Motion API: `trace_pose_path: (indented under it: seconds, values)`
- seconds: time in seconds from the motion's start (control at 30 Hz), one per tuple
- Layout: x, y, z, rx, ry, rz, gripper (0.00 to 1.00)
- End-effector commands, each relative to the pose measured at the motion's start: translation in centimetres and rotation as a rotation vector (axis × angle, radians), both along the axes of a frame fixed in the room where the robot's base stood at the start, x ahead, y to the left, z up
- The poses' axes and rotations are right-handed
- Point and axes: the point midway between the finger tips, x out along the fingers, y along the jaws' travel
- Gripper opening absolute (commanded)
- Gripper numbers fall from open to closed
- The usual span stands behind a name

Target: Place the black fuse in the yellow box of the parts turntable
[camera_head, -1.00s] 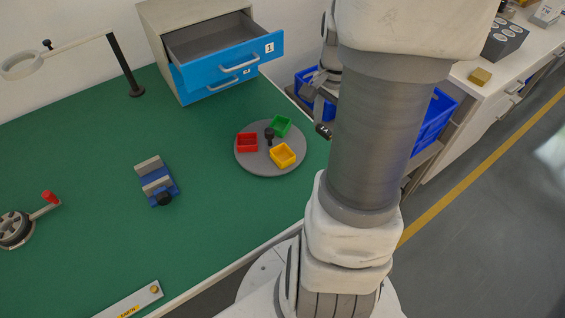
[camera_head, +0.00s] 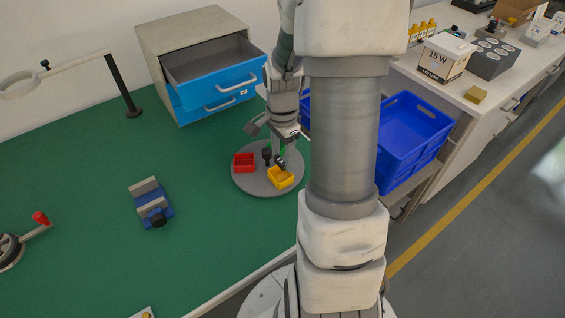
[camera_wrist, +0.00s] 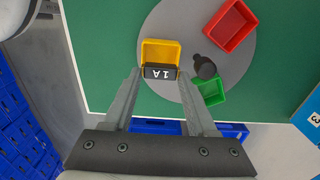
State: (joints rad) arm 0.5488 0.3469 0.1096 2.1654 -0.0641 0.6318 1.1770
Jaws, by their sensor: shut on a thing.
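The black fuse (camera_wrist: 160,72), marked "1A", is between the fingertips of my gripper (camera_wrist: 161,76) in the wrist view. My gripper is shut on it. The fuse overlaps the near edge of the yellow box (camera_wrist: 160,49) in that view; its height above the box is hard to tell. In the head view the yellow box (camera_head: 281,178) sits at the near right of the grey parts turntable (camera_head: 248,183). My gripper (camera_head: 282,158) is just behind and above the box there.
The turntable also carries a red box (camera_wrist: 233,25), a green box (camera_wrist: 211,91) and a dark central knob (camera_wrist: 204,67). The open drawer unit (camera_head: 205,70) stands behind. A blue vise (camera_head: 152,203) is to the left on the green table. Blue crates (camera_head: 408,140) are at the right.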

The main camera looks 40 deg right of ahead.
Motion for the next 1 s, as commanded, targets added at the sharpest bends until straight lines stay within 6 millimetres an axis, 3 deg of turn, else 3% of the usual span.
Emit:
trace_pose_path:
  seconds: [0.17,0.93,0.97,1.0]
  values:
    - [-0.1,0.0,-2.7,0.002,0.002,-0.001,0.00]
    - [-0.1,0.0,-4.2,0.002,0.002,-0.001,0.00]
    - [-0.1,0.0,-4.2,0.003,0.002,-0.001,0.63]
    - [-0.2,0.0,-4.3,0.003,0.003,-0.001,0.70]
